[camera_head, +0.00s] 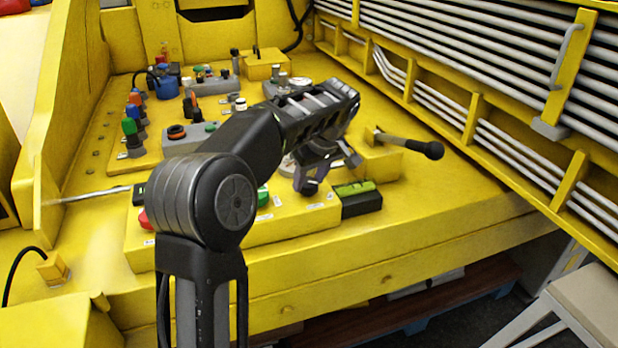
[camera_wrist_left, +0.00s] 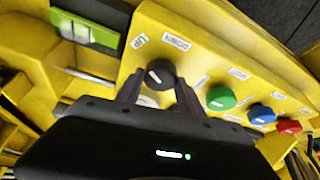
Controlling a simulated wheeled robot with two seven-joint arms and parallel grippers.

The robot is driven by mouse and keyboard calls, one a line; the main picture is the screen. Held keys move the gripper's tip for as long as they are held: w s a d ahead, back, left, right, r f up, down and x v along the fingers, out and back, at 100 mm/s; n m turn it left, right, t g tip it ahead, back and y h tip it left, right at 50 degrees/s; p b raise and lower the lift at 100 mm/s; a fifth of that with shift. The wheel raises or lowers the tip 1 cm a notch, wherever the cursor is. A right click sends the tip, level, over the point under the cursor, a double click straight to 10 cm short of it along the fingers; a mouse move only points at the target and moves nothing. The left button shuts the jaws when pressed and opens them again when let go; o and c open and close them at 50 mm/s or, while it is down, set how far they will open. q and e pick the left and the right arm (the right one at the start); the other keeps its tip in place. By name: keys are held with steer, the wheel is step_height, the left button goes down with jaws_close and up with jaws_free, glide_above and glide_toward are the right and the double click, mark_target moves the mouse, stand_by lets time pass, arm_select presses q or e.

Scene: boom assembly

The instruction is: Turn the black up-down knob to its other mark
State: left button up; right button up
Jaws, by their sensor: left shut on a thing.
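The black up-down knob (camera_wrist_left: 159,73) sits on a yellow control box, below the UP and DOWN labels in the left wrist view. A small pale mark shows on its top. My left gripper (camera_wrist_left: 160,82) has one finger on each side of the knob and is shut on it. In the head view, my left gripper (camera_head: 312,180) is over the right end of the yellow control box (camera_head: 290,229), and the knob is hidden behind it. I cannot tell exactly which label the mark points to. My right gripper is not in view.
Green (camera_wrist_left: 220,98), blue (camera_wrist_left: 261,113) and red (camera_wrist_left: 288,126) buttons line the same box. A black-and-green device (camera_head: 359,198) stands close to the right of my gripper. A black-handled lever (camera_head: 428,149) sticks out farther right.

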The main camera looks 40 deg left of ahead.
arm_select(q)
steer(key=shift+n, duration=0.4)
steer(key=o, duration=1.4)
